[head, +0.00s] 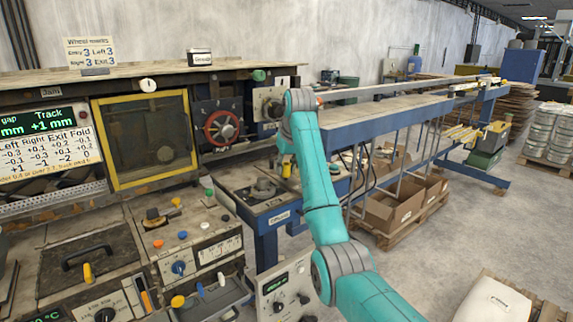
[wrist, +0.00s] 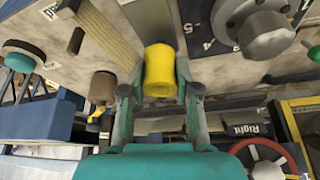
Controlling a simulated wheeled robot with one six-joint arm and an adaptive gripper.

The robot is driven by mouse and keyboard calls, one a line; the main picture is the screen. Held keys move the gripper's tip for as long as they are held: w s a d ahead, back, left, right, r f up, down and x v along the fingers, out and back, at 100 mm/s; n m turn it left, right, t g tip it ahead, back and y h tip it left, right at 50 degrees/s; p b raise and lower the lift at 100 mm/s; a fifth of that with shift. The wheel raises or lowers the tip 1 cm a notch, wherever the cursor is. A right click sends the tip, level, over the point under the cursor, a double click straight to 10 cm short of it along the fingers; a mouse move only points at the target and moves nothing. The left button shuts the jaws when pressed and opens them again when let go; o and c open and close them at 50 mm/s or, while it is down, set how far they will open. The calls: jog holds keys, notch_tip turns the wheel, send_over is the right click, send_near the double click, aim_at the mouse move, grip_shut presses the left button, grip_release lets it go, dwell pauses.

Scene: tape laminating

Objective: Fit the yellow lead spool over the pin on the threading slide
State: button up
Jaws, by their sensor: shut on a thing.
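In the wrist view, the yellow lead spool (wrist: 159,72) is a short bright-yellow cylinder between the two fingers of my gripper (wrist: 160,98). The fingers are shut on its sides. It is close to a pale panel, and I cannot tell whether it touches it. A dark peg (wrist: 76,40) and a brown cylinder (wrist: 102,87) stick out left of the spool. I cannot tell which part is the threading slide or its pin. In the head view, my arm hides the gripper and the spool.
A large grey knob (wrist: 264,35) on a numbered dial is right of the spool. A yellowish bar (wrist: 108,35) runs along the panel at its left. In the head view, a red handwheel (head: 222,128) and a yellow-framed window (head: 143,139) are left of my arm.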

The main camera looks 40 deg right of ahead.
jog(key=shift+f, duration=0.2)
jog(key=o, duration=0.9)
jog(key=shift+r, duration=0.1)
